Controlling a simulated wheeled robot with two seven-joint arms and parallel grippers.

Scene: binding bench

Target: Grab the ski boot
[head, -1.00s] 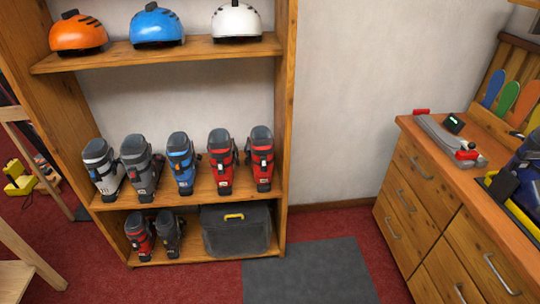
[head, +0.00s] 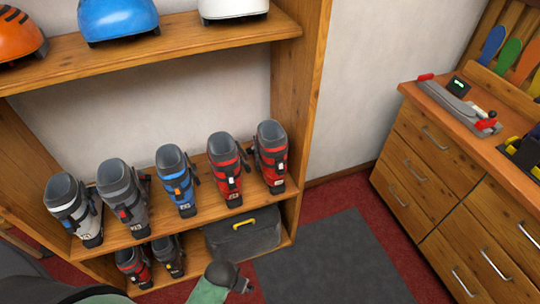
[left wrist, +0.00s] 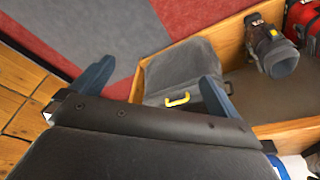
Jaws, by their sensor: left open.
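Several ski boots stand upright on the wooden rack. The middle shelf holds a white one (head: 73,208), a grey one (head: 123,198), a blue one (head: 178,182) and two red ones (head: 228,168) (head: 271,153). The lower shelf holds a red-black boot (head: 133,265) and a dark grey boot (head: 168,255); the dark one also shows in the left wrist view (left wrist: 272,52). My left gripper (left wrist: 158,72) is open and empty, its blue fingers spread in front of the lower shelf's case, apart from the boots. In the head view its fingers are not distinguishable. My right gripper is not in view.
A dark case (head: 243,235) with a yellow handle sits right of the lower boots. Helmets (head: 118,20) line the top shelf. The rack's right upright (head: 307,100) is beside the boots. A drawer bench (head: 450,160) stands right. The grey mat (head: 335,260) is clear.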

